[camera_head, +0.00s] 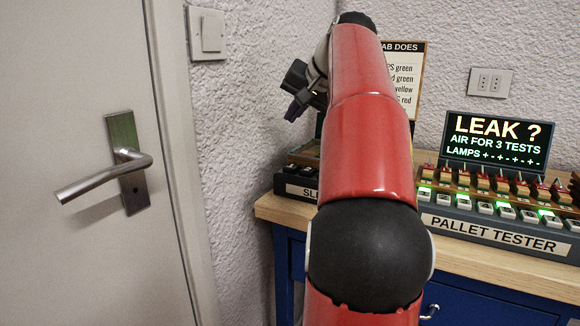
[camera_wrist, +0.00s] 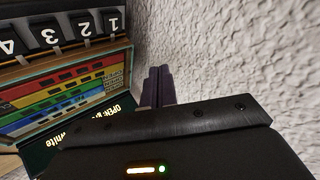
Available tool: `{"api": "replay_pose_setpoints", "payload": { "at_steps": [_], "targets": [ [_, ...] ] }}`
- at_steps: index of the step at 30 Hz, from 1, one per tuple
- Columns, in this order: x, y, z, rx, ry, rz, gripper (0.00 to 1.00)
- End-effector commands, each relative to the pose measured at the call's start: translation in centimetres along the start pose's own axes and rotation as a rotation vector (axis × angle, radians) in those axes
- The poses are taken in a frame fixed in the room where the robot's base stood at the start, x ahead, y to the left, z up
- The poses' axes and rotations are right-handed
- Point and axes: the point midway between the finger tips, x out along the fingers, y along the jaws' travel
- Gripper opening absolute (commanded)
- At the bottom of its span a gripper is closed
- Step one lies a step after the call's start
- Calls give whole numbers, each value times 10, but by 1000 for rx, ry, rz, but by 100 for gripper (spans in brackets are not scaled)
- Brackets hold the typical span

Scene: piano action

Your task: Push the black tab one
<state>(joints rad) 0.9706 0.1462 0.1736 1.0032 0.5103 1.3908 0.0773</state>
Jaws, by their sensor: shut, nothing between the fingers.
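The black tab one (camera_wrist: 113,20) bears a white "1" and is at the right end of a row of numbered black tabs in the wrist view. In the head view, the box labelled "SL" (camera_head: 301,191) is mostly hidden behind my arm. My gripper (camera_wrist: 158,84) is shut, with its dark purple fingers together and nothing between them. In the wrist view the fingertips are below and right of tab one, apart from it. In the head view my gripper (camera_head: 298,106) is in the air above the box, near the wall.
Tabs two (camera_wrist: 82,29), three (camera_wrist: 48,37) and four (camera_wrist: 12,46) stand beside tab one. Coloured strips (camera_wrist: 60,98) and a dark display (camera_wrist: 52,152) adjoin them. The textured wall (camera_wrist: 235,50) is close on the right. A pallet tester (camera_head: 492,232) stands right on the wooden bench.

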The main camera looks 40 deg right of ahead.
Motion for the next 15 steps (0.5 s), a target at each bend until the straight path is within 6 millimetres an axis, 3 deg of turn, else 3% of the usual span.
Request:
{"api": "replay_pose_setpoints", "payload": {
  "at_steps": [15],
  "targets": [
    [49,36,36,0,1,1,0]
  ]
}}
